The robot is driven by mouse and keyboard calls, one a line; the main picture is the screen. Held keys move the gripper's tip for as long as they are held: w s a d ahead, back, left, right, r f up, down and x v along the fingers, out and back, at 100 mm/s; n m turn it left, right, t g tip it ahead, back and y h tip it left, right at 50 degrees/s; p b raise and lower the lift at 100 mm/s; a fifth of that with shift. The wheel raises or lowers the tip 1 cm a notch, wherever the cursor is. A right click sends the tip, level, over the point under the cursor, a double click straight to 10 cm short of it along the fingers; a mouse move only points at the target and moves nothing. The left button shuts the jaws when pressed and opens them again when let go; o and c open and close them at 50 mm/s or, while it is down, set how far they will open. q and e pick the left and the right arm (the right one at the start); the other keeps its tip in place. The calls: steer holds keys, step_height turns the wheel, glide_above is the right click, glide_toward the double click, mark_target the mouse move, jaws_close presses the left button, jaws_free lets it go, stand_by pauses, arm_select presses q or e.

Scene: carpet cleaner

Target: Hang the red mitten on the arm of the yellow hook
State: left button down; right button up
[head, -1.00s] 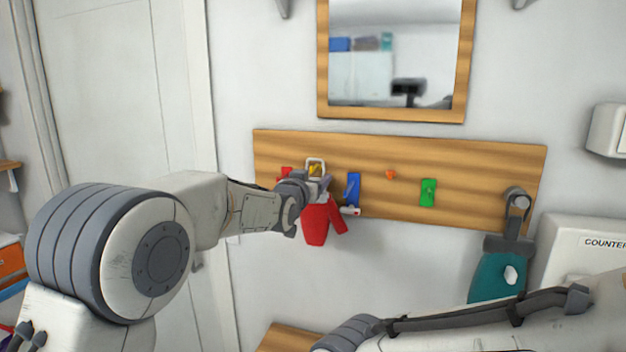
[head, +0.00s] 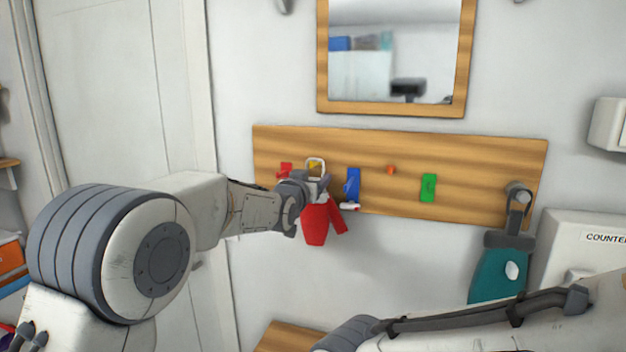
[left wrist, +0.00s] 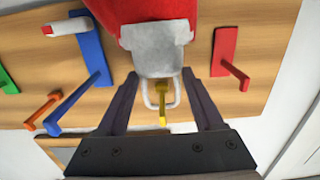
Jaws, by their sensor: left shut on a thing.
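The red mitten (head: 316,222) hangs in my left gripper (head: 318,186) in front of the wooden board. It has a grey-white cuff (left wrist: 160,48) and a pale hanging loop (head: 315,162). My left gripper is shut on the mitten, with its dark fingers at either side of the cuff in the left wrist view. The yellow hook (left wrist: 161,95) shows inside the loop's outline, and its tip overlaps the loop's edge. I cannot tell for sure whether the arm passes through the loop. In the head view the hook is mostly hidden. My right gripper is not in view.
The board (head: 480,160) also bears a red hook (head: 286,169), a blue hook (head: 353,186), an orange hook (head: 390,170) and a green hook (head: 428,188). A white red-ended thing (left wrist: 68,28) is beside the blue hook. A mirror (head: 322,60) hangs above.

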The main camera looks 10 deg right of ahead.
arm_select(q)
steer(key=shift+f, duration=0.15)
stand_by(0.3)
steer(key=shift+c, duration=2.1)
jaws_free()
steer(key=shift+o, duration=0.8)
steer(key=shift+o, duration=1.3)
steer(key=shift+b, duration=0.3)
